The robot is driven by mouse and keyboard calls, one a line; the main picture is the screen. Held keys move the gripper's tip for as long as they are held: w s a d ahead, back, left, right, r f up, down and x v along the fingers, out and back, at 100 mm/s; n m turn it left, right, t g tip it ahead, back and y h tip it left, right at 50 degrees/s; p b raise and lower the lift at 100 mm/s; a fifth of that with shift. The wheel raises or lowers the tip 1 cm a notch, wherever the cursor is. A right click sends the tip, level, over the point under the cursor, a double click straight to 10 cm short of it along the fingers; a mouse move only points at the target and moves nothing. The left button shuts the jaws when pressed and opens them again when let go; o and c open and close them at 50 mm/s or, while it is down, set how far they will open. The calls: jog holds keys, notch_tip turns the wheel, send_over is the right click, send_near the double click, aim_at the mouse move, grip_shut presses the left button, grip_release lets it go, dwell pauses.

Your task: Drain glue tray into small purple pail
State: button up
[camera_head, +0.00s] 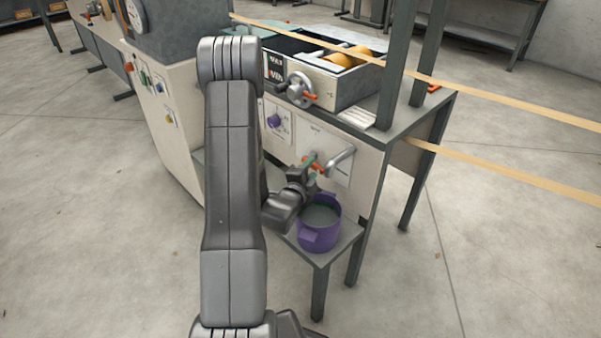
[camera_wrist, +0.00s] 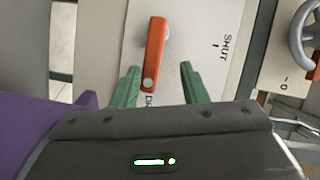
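The glue tray (camera_head: 345,97) is the box with orange rollers on top of the machine. An orange drain lever (camera_wrist: 155,55) sits on the pale panel below it. Its free end points toward a partly hidden label starting with "D"; "SHUT" is printed to its right in the wrist view. My gripper (camera_wrist: 160,68) is open, its green fingers on either side of the lever's free end, with gaps visible. The small purple pail (camera_head: 320,238) stands upright on a low shelf below the grey spout (camera_head: 343,157). Its inside looks grey-green; I cannot tell whether it holds glue.
A crank handwheel (camera_head: 300,90) with an orange grip is on the tray's front. A purple knob (camera_head: 274,121) is left of the lever. Tan strips (camera_head: 500,103) stretch out to the right. A dark post (camera_head: 398,60) stands right of the tray. Open floor lies in front.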

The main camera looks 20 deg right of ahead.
jog(key=shift+w+d+r+h, duration=0.15)
jog(key=shift+w+d+r, duration=0.15)
jog(key=shift+w, duration=0.15)
jog(key=shift+w+d+r+h, duration=0.15)
jog(key=shift+w+r, duration=0.15)
jog(key=shift+w, duration=0.1)
jog(key=shift+s+a+f, duration=0.3)
jog(key=shift+s+f, duration=0.3)
jog(key=shift+f, duration=0.05)
jog(key=shift+s+a+f+b, duration=0.35)
jog(key=shift+f+b, duration=0.1)
jog(key=shift+b, duration=0.1)
jog(key=shift+f+b+v, duration=0.15)
jog(key=shift+b+v, duration=0.8)
jog(key=shift+v, duration=0.55)
jog(key=shift+f+b+v, duration=0.15)
jog(key=shift+b+v, duration=0.75)
jog(key=shift+v, duration=0.65)
jog(key=shift+f+b+v, duration=0.15)
jog(key=shift+b+v, duration=0.8)
jog(key=shift+v, duration=0.55)
jog(key=shift+b+v, duration=1.35)
jog(key=shift+v, duration=1.45)
jog(key=shift+s+d, duration=0.1)
jog(key=shift+s, duration=0.05)
jog(key=shift+f+b, duration=0.1)
jog(key=shift+b, duration=0.3)
